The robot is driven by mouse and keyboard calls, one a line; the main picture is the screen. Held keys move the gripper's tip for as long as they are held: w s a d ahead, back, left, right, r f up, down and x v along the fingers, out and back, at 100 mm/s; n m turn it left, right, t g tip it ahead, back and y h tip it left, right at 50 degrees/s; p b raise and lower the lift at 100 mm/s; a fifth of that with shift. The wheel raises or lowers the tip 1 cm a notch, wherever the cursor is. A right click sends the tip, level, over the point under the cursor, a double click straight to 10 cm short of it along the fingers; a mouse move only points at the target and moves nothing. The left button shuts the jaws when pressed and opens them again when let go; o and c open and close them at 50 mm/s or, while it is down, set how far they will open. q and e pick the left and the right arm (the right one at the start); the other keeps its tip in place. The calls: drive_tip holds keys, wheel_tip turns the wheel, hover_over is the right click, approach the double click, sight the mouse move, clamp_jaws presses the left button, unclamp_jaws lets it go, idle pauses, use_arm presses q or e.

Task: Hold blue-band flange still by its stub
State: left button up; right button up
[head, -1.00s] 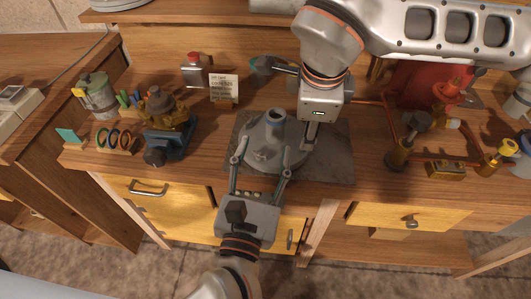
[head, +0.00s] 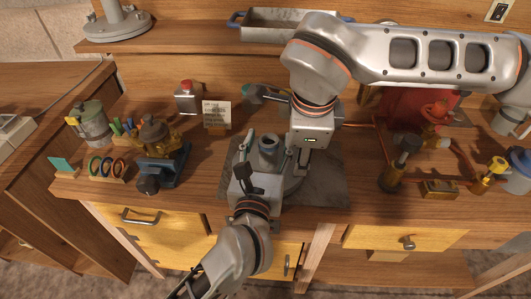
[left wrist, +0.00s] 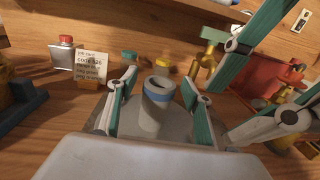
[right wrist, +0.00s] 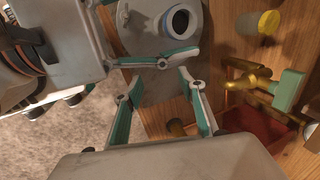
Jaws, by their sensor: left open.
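The grey flange has an upright stub with a blue band (left wrist: 157,98), clear in the left wrist view. In the head view the stub (head: 268,146) rises from the round flange on the dark slab (head: 325,185). My left gripper (left wrist: 157,78) is open, its two teal-padded fingers on either side of the stub with gaps visible. The stub's open mouth (right wrist: 178,21) also shows in the right wrist view, beyond my right gripper (right wrist: 160,80). The right gripper's fingers are apart and empty, close beside the left gripper's finger. In the head view its hand hides part of the flange.
A blue vise (head: 163,165), a note card (head: 216,115) and a red-capped flask (head: 188,97) stand to the left. Brass fittings, copper pipe and a red vessel (head: 410,108) crowd the right. The bench's front edge is close.

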use_arm(q)
drive_tip(key=shift+w, duration=0.35)
drive_tip(key=shift+c, duration=0.4)
